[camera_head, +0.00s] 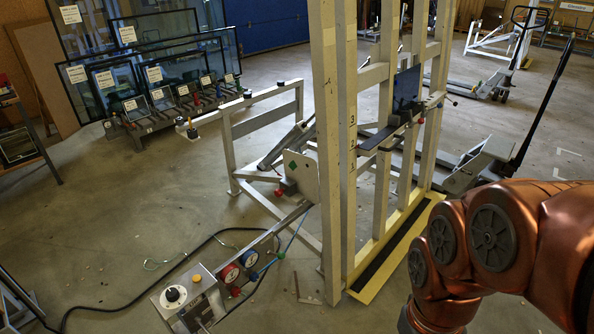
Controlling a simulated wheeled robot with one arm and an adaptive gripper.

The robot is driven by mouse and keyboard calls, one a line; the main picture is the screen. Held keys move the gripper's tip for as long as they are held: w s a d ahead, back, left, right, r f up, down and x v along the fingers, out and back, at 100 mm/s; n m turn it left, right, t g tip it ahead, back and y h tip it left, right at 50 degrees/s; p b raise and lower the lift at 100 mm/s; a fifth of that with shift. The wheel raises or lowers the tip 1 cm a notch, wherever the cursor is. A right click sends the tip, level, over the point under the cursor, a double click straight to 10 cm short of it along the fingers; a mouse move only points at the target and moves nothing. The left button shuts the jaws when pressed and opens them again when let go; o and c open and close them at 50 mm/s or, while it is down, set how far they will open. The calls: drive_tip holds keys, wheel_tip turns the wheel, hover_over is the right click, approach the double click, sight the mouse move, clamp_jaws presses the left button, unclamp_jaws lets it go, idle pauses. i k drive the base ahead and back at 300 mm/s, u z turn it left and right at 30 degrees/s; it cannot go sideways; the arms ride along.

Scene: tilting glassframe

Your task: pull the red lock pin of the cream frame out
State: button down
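The cream frame (330,150) stands upright in the middle, with tall posts, rungs and numbers on one post. A small red knob (421,120) shows on its right side, at the end of a ledge beside a dark blue plate (406,88). Another small red spot (279,192) shows low at the left, beside a pale plate with a green diamond. Both are too small to tell which is the lock pin. My copper-coloured arm fills the lower right, apart from the frame in the picture. My gripper is out of view.
A control box (190,300) with red and blue dials and a black cable on the floor stand front left. A pallet jack (485,165) stands behind at right. Labelled glass panes (120,85) lean at back left. A yellow-edged base strip (395,245) runs along the frame's foot.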

sight(278, 192)
drive_tip(key=u, duration=1.2)
drive_tip(key=i, duration=0.45)
drive_tip(key=u, duration=0.85)
